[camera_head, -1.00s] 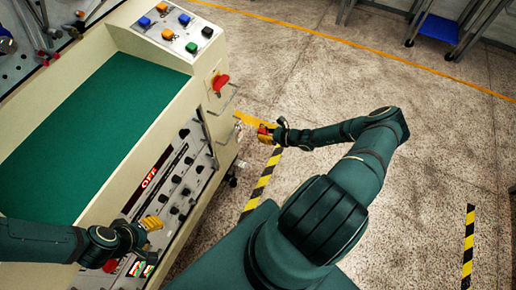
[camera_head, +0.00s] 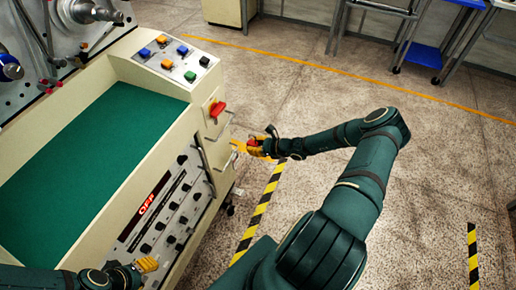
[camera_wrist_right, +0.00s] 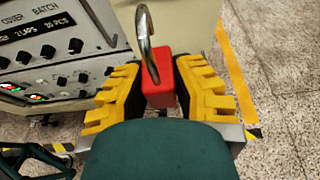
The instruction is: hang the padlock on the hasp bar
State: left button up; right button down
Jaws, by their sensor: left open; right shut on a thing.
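My right gripper (camera_head: 257,147) is shut on the red padlock (camera_wrist_right: 160,88), just off the end of the beige machine. In the right wrist view its yellow fingers press both sides of the red body, and the steel shackle (camera_wrist_right: 146,45) stands out beyond the fingertips. A thin metal bar (camera_head: 222,128), which looks like the hasp bar, is below the red rotary handle (camera_head: 217,108) on the machine's end. The padlock and this bar appear apart. My left gripper (camera_head: 147,264) is open and empty at the bottom left, in front of the machine's lower panel.
The control panel (camera_head: 148,215) with black knobs and an OFF display faces the floor side. Coloured buttons (camera_head: 172,52) top the console beside the green bed (camera_head: 90,160). Bare floor lies right of the machine, with a striped tape line (camera_head: 262,205).

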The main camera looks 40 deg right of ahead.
jog(key=shift+w+a+f+b, duration=0.25)
jog(key=shift+w+a+b, duration=0.75)
jog(key=shift+w, duration=1)
jog(key=shift+w+a+f+b, duration=0.3)
jog(key=shift+w+a+b, duration=0.35)
jog(key=shift+w+b, duration=0.9)
jog(key=shift+w+a+f+b, duration=0.25)
jog(key=shift+w+a+b, duration=0.55)
jog(key=shift+w, duration=1.6)
jog(key=c, duration=0.8)
grip_release()
